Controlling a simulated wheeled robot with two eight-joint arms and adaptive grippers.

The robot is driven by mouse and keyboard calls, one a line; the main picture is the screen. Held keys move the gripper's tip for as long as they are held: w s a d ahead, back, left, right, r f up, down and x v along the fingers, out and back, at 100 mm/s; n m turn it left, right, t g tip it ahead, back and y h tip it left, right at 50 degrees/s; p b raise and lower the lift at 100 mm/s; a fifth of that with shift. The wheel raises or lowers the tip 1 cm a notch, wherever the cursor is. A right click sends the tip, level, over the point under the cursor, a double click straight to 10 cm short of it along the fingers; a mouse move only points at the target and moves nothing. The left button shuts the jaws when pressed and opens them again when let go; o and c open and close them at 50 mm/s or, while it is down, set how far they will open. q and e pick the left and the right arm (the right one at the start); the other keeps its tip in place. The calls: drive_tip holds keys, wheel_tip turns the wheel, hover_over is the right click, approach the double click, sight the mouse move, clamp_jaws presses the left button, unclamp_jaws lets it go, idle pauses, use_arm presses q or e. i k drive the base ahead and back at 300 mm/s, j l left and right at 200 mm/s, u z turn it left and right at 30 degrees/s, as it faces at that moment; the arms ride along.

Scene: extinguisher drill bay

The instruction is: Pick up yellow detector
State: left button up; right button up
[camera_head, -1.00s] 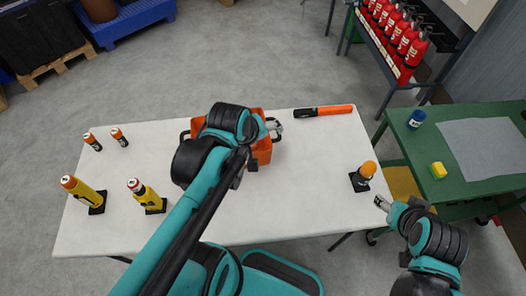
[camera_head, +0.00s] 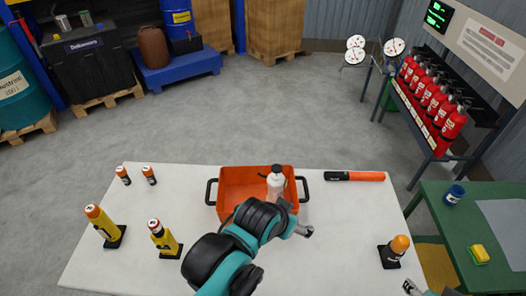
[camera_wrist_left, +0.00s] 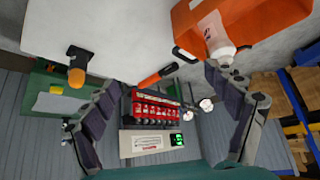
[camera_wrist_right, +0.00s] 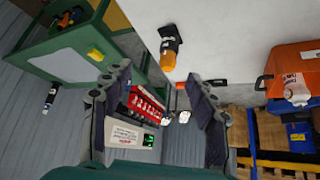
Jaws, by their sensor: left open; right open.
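A small yellow block-like thing (camera_head: 479,253), which looks like the yellow detector, lies on the green table (camera_head: 450,225) at the right. It also shows in the right wrist view (camera_wrist_right: 96,54), at upper left beyond the fingers, and in the left wrist view (camera_wrist_left: 56,89). My right gripper (camera_head: 411,287) is only partly in the head view, at the bottom edge, left of the green table and apart from the yellow thing. It is open and empty (camera_wrist_right: 158,95). My left gripper (camera_head: 303,231) is open and empty over the white table, near the orange crate.
The orange crate (camera_head: 228,207) on the white table (camera_head: 330,265) has a white bottle (camera_head: 276,180) in it. An orange-topped black item (camera_head: 394,251) stands near my right gripper. A blue can (camera_head: 454,194) is behind the yellow thing. Yellow cylinders (camera_head: 103,225) stand at left.

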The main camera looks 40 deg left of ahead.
sight(170, 249)
drive_tip(key=u, duration=2.5)
drive_tip(key=i+j+z, duration=0.3)
drive_tip(key=j+z, duration=0.25)
drive_tip(key=i+j+z, duration=0.15)
drive_tip(key=j+z, duration=0.15)
drive_tip(key=j, duration=0.15)
